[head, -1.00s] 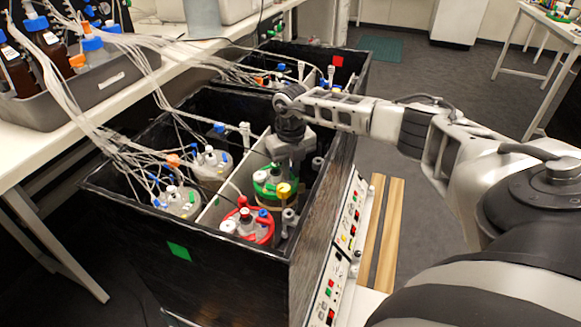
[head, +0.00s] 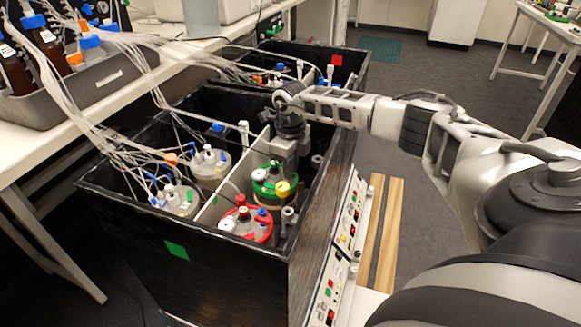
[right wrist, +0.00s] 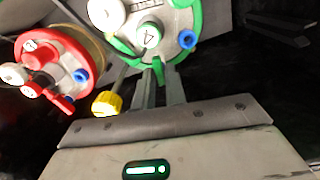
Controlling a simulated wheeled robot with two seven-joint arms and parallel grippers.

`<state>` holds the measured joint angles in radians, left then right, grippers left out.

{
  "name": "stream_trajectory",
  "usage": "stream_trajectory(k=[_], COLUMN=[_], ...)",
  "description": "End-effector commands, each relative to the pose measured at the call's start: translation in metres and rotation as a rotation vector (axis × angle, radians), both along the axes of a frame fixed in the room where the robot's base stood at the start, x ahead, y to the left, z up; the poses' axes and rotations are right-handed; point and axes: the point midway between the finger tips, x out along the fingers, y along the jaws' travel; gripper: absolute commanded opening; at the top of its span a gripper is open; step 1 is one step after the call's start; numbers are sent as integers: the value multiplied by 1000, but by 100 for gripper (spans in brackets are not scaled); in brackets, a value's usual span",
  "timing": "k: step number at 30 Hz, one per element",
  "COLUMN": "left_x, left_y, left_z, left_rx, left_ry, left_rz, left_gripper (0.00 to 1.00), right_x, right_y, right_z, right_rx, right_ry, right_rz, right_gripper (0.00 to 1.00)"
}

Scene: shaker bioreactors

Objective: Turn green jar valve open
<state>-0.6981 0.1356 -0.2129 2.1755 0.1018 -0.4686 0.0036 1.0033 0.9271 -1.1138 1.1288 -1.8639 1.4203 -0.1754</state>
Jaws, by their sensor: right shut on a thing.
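The green-lidded jar (head: 264,196) stands in the black shaker box, behind the red-lidded jar. Its green lid (right wrist: 128,48) fills the top of the right wrist view, with a blue port, white caps and a yellow cap (right wrist: 106,103). The green valve handle (right wrist: 158,70) sticks out from the lid's near edge. My right gripper (right wrist: 160,80) is shut on this handle, one finger on each side. In the head view my right gripper (head: 283,160) reaches down from above beside the lid and hides part of it. My left gripper is not in view.
The red-lidded jar (head: 246,226) stands close in front. A pale divider (head: 226,200) separates it from two jars with tubing on the left. The shaker box wall (head: 228,247) surrounds them. A second box (head: 350,66) stands behind. Tubes hang from the left bench.

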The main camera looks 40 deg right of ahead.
Motion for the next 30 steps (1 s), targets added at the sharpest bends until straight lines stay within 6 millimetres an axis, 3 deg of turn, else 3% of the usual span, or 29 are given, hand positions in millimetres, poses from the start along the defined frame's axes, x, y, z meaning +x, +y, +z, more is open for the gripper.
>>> stream_trajectory(k=[12, 13, 14, 23, 26, 30], left_x=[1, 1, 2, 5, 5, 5], left_y=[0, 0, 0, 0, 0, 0], left_z=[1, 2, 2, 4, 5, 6], left_rx=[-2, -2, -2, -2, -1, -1], left_ry=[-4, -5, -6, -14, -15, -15], left_rz=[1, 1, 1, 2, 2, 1], left_gripper=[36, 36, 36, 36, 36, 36], right_x=[1, 1, 1, 0, 1, 1], right_y=[0, 0, 0, 0, 0, -1], right_z=[1, 1, 1, 2, 9, 34], right_rx=[1, 1, 1, 1, 0, -1], right_ry=[-2, -2, -2, -2, -4, -7], right_rz=[7, 7, 7, 6, 6, 7], right_gripper=[0, 15, 21, 21, 21, 21])
